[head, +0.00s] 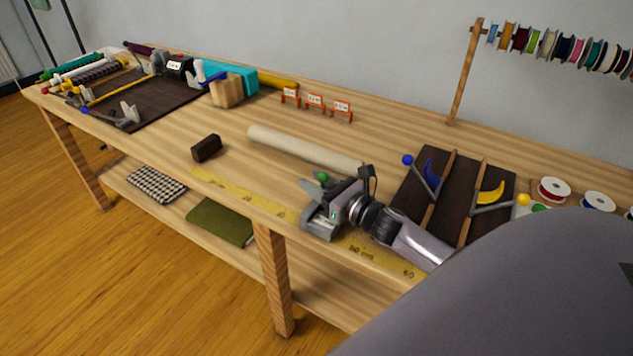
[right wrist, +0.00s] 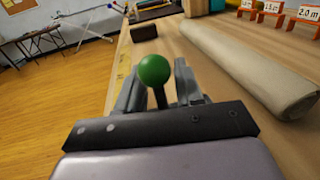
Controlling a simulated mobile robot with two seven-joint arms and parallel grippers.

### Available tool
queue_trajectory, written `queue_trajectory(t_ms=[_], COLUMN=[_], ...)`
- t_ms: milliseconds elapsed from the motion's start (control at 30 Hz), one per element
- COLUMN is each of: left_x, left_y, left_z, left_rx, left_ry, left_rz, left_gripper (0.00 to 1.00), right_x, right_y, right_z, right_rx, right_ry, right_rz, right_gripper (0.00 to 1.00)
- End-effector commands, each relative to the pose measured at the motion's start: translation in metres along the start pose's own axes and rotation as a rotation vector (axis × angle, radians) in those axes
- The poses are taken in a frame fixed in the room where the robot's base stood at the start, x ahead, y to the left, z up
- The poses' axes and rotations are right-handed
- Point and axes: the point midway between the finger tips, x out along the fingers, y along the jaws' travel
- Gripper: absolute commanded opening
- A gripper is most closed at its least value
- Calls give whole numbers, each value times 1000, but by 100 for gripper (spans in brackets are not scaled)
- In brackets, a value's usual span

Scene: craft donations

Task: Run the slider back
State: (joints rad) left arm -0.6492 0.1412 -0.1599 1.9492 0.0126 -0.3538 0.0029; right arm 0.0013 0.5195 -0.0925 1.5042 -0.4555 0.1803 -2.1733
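A green ball knob (head: 321,178) shows just past my right gripper (head: 313,208) in the head view, near the front of the workbench. In the right wrist view, the green knob (right wrist: 154,70) stands on a short dark stem between the two fingers of my right gripper (right wrist: 160,95). The fingers are apart, with a gap showing on each side of the stem. What the stem is fixed to is hidden behind the gripper. A yellow measuring strip (head: 235,198) runs along the front edge beneath the gripper. My left gripper is not in view.
A cream fabric roll (head: 300,147) lies behind the gripper, and a dark block (head: 206,148) sits to the left. Dark boards with blue and yellow knobbed levers (head: 432,185) lie to the right. The strip's left part is clear.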

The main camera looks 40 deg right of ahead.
Motion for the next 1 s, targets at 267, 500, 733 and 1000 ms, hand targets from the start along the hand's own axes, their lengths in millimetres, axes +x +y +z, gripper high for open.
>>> queue_trajectory(t_ms=[267, 500, 733, 1000], left_x=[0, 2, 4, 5], left_y=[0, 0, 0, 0], left_z=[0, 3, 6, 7], left_rx=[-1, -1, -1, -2], left_ry=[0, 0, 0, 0], left_rz=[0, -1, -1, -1], left_gripper=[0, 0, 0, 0], right_x=[-3, -29, -57, -71], right_y=[0, 0, 0, 0], right_z=[-1, -2, -1, 0], right_rx=[0, -1, -1, 0], right_ry=[1, 2, 1, 0], right_rz=[0, 0, 0, 0], right_gripper=[36, 36, 36, 36])
